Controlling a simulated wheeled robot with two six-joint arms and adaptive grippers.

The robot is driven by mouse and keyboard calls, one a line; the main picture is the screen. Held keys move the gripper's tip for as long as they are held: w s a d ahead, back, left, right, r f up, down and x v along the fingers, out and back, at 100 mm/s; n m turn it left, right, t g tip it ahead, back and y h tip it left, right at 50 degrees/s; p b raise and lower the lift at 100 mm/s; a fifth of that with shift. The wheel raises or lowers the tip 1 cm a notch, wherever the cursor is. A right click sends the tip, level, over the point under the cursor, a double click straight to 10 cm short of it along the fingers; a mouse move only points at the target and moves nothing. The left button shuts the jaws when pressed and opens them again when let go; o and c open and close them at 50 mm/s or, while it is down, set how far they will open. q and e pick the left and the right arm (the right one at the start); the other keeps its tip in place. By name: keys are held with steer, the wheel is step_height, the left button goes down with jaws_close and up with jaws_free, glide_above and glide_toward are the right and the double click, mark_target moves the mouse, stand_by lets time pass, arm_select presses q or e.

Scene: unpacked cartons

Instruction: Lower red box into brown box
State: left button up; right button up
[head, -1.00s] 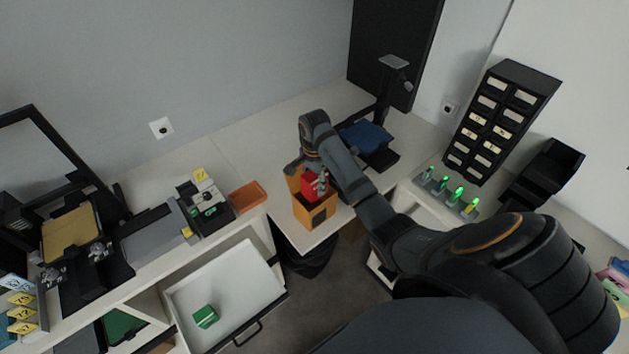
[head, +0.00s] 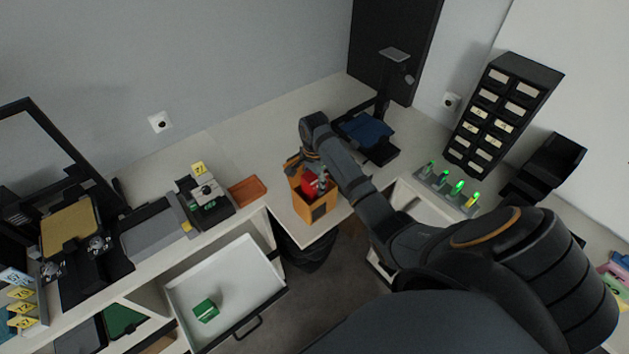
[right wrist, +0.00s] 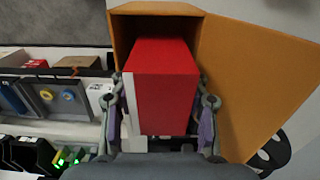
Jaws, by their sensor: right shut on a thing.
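The brown box (head: 316,209) stands open on the white counter, near its front edge. The red box (head: 309,184) is upright at its mouth, its lower part hidden behind the brown front wall. My right gripper (head: 322,182) is shut on the red box. In the right wrist view the red box (right wrist: 163,85) sits between my two fingers (right wrist: 162,108), with a white strip along its left side. The brown box's opening (right wrist: 155,10) is behind it and a raised flap (right wrist: 240,80) is to the right. The depth inside is hidden. My left gripper is out of view.
An orange tray (head: 248,191) lies left of the brown box. A stand with a blue platform (head: 367,130) is behind to the right. An open drawer (head: 225,285) holding a green block (head: 206,311) sticks out at lower left. Green-lit vials (head: 447,187) stand right.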

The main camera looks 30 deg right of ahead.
steer(key=o, duration=1.3)
steer(key=shift+c, duration=0.2)
